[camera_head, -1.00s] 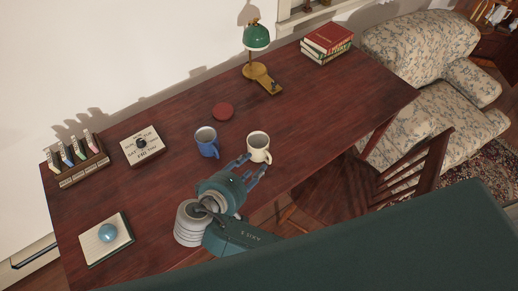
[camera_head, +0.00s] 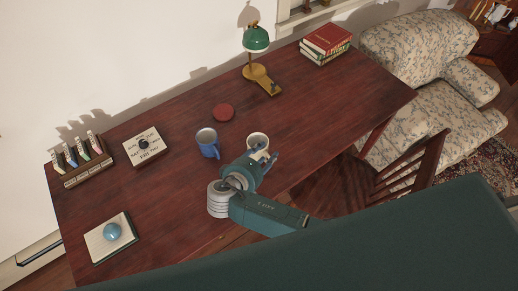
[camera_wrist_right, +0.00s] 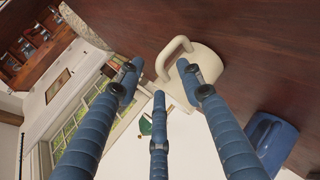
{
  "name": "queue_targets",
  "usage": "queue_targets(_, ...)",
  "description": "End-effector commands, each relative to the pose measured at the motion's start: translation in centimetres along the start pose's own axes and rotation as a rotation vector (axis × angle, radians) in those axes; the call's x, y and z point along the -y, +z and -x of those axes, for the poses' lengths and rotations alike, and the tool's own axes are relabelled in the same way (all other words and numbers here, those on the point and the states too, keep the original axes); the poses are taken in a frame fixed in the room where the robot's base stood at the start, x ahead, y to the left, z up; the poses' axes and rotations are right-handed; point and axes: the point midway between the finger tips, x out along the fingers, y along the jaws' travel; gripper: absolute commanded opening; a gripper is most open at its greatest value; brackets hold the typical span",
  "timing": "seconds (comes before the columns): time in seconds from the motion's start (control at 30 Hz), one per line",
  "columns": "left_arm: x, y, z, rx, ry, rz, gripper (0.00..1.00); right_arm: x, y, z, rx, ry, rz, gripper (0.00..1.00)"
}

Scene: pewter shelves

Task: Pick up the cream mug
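The cream mug (camera_head: 258,139) stands upright on the dark red wooden desk (camera_head: 180,200), near its front edge. In the head view its lower part is hidden behind my right gripper (camera_head: 264,158). The wrist view shows the cream mug (camera_wrist_right: 208,68) with its handle near the fingertips. My right gripper (camera_wrist_right: 159,76) is open there, its blue fingers spread, with the right finger overlapping the mug's edge. I cannot tell whether it touches. My left gripper is not in view.
A blue mug (camera_head: 208,145) stands close to the left of the cream mug. A chair (camera_head: 400,175) stands at the front right.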

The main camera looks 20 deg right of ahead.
Motion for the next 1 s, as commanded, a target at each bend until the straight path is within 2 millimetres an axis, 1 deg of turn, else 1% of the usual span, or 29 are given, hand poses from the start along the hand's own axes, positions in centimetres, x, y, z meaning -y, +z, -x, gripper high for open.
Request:
queue_targets(0.1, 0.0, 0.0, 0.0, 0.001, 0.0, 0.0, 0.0, 0.0, 0.0, 0.0, 0.0, 0.0, 0.0, 0.37)
queue_targets(0.13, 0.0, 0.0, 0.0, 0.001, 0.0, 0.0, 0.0, 0.0, 0.0, 0.0, 0.0, -0.001, 0.0, 0.33)
queue_targets(0.3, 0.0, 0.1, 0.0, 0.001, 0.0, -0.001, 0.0, 0.1, 0.0, 0.0, 0.0, -0.001, 0.0, 0.0)
queue_targets(0.77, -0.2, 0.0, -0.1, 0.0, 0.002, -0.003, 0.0, -0.2, -0.1, 0.2, -0.001, 0.001, -0.002, 0.0)
queue_targets(0.87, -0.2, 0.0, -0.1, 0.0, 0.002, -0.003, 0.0, -1.0, -0.4, 0.7, -0.003, 0.0, -0.004, 0.0)
queue_targets(1.0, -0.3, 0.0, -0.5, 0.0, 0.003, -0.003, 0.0, -3.0, -0.9, 1.9, -0.004, 0.0, -0.008, 0.0)
